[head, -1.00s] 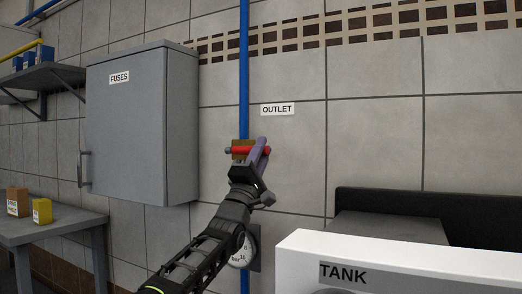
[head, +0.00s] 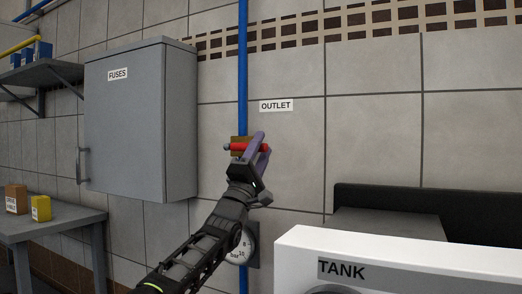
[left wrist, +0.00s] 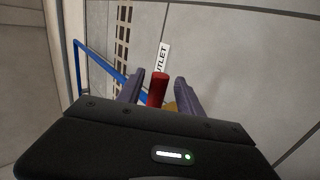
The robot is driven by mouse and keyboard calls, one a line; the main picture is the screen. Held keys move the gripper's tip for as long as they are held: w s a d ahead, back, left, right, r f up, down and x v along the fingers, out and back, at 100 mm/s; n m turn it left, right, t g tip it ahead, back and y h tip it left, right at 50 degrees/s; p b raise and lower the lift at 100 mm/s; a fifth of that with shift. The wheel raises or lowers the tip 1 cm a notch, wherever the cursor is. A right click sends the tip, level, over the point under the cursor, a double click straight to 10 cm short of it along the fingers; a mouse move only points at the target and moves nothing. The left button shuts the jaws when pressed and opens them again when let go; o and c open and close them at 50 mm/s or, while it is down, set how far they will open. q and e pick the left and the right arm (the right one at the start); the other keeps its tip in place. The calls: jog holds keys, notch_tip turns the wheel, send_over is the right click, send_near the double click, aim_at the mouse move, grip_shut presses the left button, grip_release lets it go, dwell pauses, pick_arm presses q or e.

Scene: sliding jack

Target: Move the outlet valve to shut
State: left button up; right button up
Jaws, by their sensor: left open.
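The outlet valve has a red handle (head: 247,147) that lies across a brass body (head: 237,141) on the vertical blue pipe (head: 243,70), just below the OUTLET label (head: 276,106). My left gripper (head: 259,146) is at the valve, open, with its purple fingers in front of and around the red handle. In the left wrist view, the red handle (left wrist: 158,90) stands between the two spread fingers (left wrist: 159,92), with a gap on the right side; contact on the left cannot be told. Part of the brass body is hidden by the gripper. My right gripper is not seen.
A grey FUSES cabinet (head: 130,130) hangs at left. A white TANK unit (head: 420,255) stands at lower right. The tiled wall right of the valve is clear.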

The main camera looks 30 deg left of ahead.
pick_arm(q)
jog(key=shift+s+f, duration=0.35)
jog(key=shift+f, duration=0.05)
jog(key=b+v, duration=0.2)
jog(key=v, duration=0.5)
dwell(0.3)
